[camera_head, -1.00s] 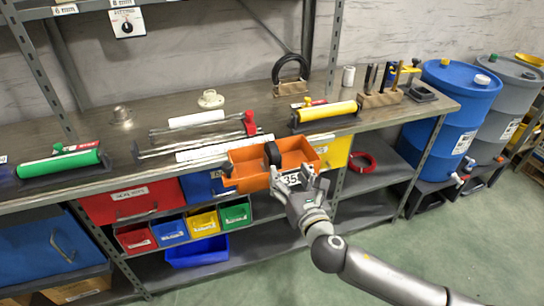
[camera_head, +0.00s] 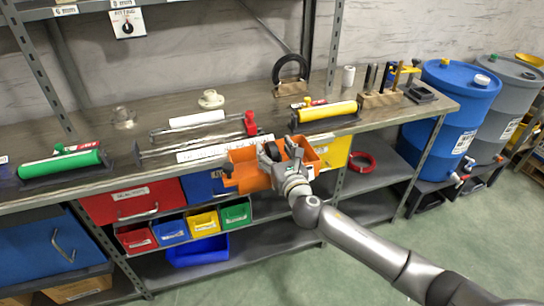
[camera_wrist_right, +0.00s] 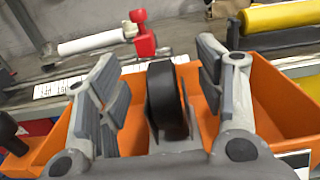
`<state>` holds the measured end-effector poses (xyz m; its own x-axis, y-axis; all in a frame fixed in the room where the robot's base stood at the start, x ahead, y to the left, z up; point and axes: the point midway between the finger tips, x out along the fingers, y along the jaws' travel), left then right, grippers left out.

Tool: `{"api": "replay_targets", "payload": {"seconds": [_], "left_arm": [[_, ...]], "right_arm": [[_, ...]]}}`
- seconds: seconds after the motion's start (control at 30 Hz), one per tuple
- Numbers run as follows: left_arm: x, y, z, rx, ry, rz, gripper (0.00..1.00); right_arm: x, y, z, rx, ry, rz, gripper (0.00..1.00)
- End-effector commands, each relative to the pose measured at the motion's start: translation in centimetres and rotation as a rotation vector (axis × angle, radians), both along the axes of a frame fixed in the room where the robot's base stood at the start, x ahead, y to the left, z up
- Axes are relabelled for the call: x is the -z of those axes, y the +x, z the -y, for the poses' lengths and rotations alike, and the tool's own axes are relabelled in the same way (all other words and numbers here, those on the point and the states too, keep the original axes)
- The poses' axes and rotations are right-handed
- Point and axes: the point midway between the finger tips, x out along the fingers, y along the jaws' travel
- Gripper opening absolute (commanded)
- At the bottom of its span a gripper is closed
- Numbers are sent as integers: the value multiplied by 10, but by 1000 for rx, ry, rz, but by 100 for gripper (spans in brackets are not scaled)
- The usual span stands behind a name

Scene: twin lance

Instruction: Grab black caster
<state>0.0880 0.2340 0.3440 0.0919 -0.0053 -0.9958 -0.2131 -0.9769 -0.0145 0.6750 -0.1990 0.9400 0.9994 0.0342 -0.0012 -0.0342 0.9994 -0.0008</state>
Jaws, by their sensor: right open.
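The black caster (camera_wrist_right: 166,95) stands in an orange bin (camera_wrist_right: 268,95) at the front edge of the workbench. In the right wrist view its dark wheel is upright between my two open fingers, with a gap on each side. My right gripper (camera_wrist_right: 160,85) is open and reaches into the bin around the caster. In the head view the right gripper (camera_head: 283,155) covers part of the orange bin (camera_head: 245,178), and the caster's dark wheel (camera_head: 271,151) shows beside its fingers. My left gripper is not in view.
A yellow roller (camera_head: 328,110) and a white roller (camera_head: 197,119) lie on the bench (camera_head: 230,95) behind the bin. A black ring on a stand (camera_head: 291,72) is further back. Small coloured bins (camera_head: 203,222) sit on the shelf below. Blue barrel (camera_head: 447,100) stands at right.

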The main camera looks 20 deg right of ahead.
Motion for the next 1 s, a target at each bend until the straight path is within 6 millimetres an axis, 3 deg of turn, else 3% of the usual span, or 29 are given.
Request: {"api": "replay_targets", "payload": {"seconds": [0.37,0.83,1.0], "left_arm": [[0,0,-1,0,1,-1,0],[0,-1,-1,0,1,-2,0],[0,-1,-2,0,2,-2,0]], "right_arm": [[0,10,0,0,1,0,62],[0,10,0,0,1,0,3],[-2,10,0,0,1,3,1]]}}
